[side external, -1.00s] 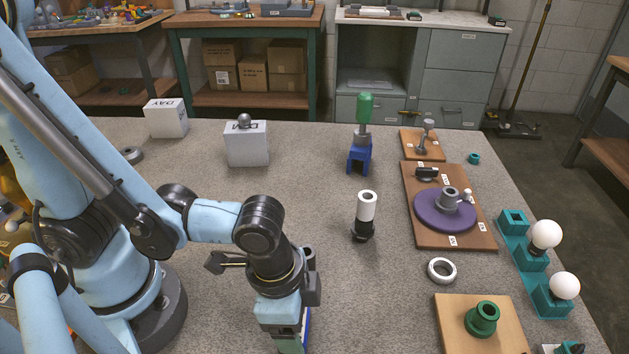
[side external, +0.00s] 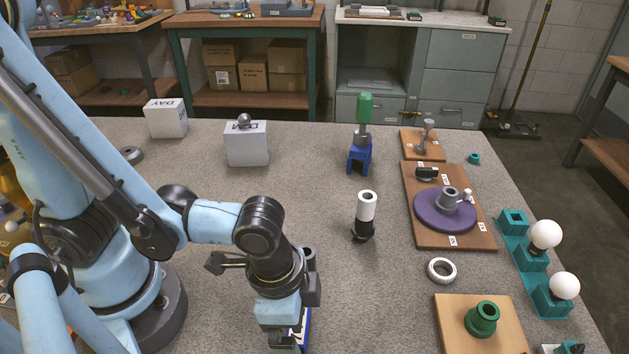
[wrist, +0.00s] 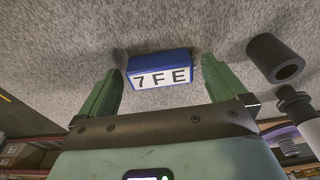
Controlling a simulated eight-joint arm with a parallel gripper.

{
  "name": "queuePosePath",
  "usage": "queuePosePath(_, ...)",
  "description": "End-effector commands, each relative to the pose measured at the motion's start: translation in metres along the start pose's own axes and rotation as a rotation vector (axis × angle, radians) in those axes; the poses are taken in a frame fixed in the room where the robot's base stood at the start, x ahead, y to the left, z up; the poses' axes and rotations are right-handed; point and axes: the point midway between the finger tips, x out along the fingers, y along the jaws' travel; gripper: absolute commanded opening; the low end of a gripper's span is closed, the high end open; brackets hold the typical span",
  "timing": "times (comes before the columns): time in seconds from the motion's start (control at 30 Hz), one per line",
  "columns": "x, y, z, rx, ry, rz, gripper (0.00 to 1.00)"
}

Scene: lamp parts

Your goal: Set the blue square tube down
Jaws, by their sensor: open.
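The blue square tube (wrist: 160,59) lies on the grey table, its white label reading 7FE facing the wrist camera. My gripper (wrist: 161,76) is open, with one green finger on each side of the tube. Small gaps show between the fingers and the tube in the wrist view. In the side external view, my gripper (side external: 288,346) is at the bottom edge of the picture. There only a strip of the blue tube (side external: 307,327) shows beside it, and the fingertips are mostly hidden or cut off.
A black cylinder with a white tube (side external: 366,207) stands to the right of my gripper. A white ring (side external: 441,270) and a wooden board with a green part (side external: 482,319) lie farther right. A blue stand (side external: 360,156) holds a green-handled tool. Bare table surrounds the tube.

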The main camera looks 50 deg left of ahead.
Motion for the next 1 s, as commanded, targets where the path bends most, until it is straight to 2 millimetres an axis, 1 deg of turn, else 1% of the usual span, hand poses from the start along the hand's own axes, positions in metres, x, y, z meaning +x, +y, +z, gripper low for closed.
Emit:
queuePosePath(0.17, -0.011, 0.000, 0.000, 0.000, 0.000, 0.000, 0.99)
queuePosePath(0.47, -0.036, 0.000, 0.000, 0.000, 0.000, 0.000, 0.99)
queuePosePath(1.0, -0.090, 0.000, 0.000, 0.000, 0.000, 0.000, 0.99)
